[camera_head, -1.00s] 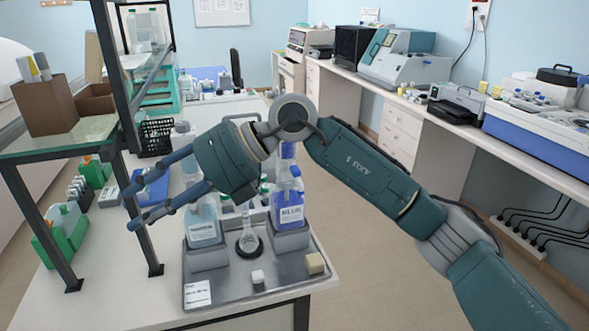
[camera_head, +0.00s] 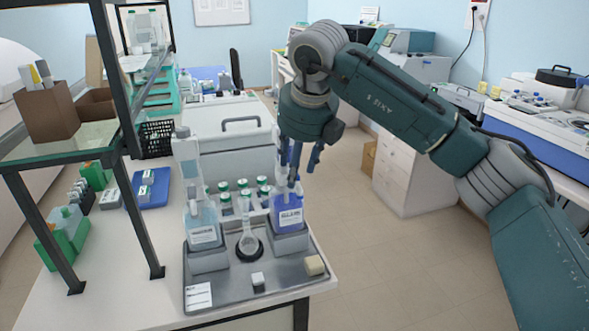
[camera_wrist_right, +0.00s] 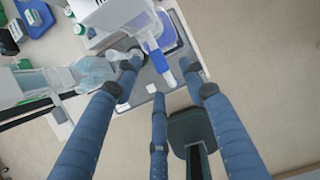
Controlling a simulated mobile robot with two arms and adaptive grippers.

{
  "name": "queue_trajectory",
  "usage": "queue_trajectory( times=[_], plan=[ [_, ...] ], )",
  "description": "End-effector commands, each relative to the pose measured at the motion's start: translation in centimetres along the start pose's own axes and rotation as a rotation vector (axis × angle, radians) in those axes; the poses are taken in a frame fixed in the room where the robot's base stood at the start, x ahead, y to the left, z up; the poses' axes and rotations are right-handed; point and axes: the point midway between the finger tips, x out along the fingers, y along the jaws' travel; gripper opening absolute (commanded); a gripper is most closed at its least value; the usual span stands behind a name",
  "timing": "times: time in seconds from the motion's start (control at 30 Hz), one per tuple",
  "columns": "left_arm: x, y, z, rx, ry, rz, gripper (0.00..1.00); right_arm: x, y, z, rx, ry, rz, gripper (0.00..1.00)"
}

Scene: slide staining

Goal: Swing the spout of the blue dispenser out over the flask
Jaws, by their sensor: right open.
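The blue dispenser (camera_head: 288,216), a bottle of blue liquid with a white label, stands on the right grey stand of the tray. The flask (camera_head: 249,240), clear and narrow-necked, stands in a dark ring to its left. My right gripper (camera_head: 297,172) is above the dispenser, fingers pointing down and partly hiding its top. The spout's direction is hard to tell. My left gripper is not in view.
A second dispenser (camera_head: 203,222) with pale blue liquid stands left of the flask. Several green-capped bottles (camera_head: 243,186) and a white box (camera_head: 235,150) are behind. A small beige block (camera_head: 315,265) lies on the tray (camera_head: 230,292). A shelf post (camera_head: 138,220) rises at left.

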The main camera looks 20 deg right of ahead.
Motion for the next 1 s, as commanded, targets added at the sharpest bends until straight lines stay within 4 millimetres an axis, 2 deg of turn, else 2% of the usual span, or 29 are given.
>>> queue_trajectory(
  times=[0.2, 0.53, 0.57, 0.77, 1.0],
  plan=[
    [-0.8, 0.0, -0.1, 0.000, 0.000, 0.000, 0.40, 2.4, 0.0, 0.0, -0.001, 0.001, 0.000, 0.42],
    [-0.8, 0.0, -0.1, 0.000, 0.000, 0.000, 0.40, 2.9, 0.1, 0.0, -0.001, -0.001, 0.001, 0.42],
    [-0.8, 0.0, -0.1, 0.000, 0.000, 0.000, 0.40, 2.9, 0.1, 0.0, -0.001, -0.001, 0.001, 0.40],
    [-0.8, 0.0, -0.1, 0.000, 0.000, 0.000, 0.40, 2.9, 0.1, 0.0, -0.001, -0.001, 0.001, 0.00],
    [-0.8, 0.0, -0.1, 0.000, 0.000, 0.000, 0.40, 2.9, 0.0, 0.0, -0.001, 0.000, 0.000, 0.00]
  ],
)
